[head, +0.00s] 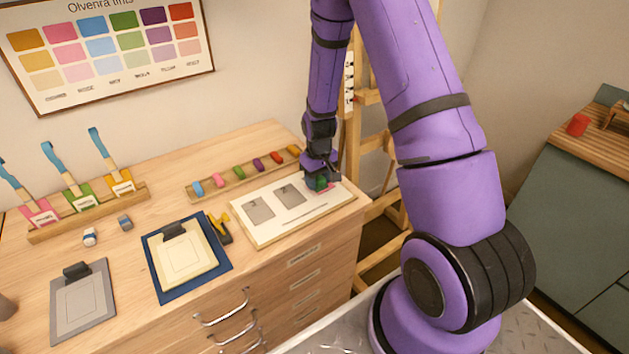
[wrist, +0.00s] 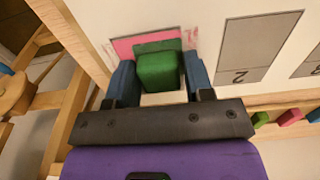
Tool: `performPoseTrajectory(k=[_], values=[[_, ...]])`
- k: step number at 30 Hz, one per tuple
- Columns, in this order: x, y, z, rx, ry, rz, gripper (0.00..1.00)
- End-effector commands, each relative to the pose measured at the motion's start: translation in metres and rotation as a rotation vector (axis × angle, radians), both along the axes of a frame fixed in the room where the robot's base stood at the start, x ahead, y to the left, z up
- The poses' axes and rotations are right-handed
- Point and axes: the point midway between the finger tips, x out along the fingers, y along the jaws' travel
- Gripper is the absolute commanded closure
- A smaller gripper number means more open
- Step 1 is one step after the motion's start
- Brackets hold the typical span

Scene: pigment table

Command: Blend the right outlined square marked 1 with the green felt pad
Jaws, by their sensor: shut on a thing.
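My gripper (head: 319,178) is at the right end of the white board (head: 262,234) in the head view. In the wrist view my gripper (wrist: 159,78) is shut on the green felt pad (wrist: 157,69), a block between its two blue fingers. The pad covers part of a pink patch (wrist: 128,45), the right square, with faint pink smears at its edge. Its number and outline are mostly hidden. I cannot tell if the pad presses on it. The pink also shows in the head view (head: 328,187). A grey square marked 2 (wrist: 258,48) lies beside it.
A rack of several coloured sticks (head: 238,173) runs behind the board. A wooden easel (head: 366,97) stands close on the right, past the table edge.

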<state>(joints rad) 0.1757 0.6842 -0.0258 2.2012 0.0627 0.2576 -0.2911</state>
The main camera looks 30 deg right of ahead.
Motion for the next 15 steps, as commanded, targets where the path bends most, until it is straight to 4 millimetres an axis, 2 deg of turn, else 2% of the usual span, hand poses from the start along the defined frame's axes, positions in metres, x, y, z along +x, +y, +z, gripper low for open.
performPoseTrajectory(k=[15], values=[[0.001, -0.021, 0.0, 0.0, 0.0, -0.003, 0.71]])
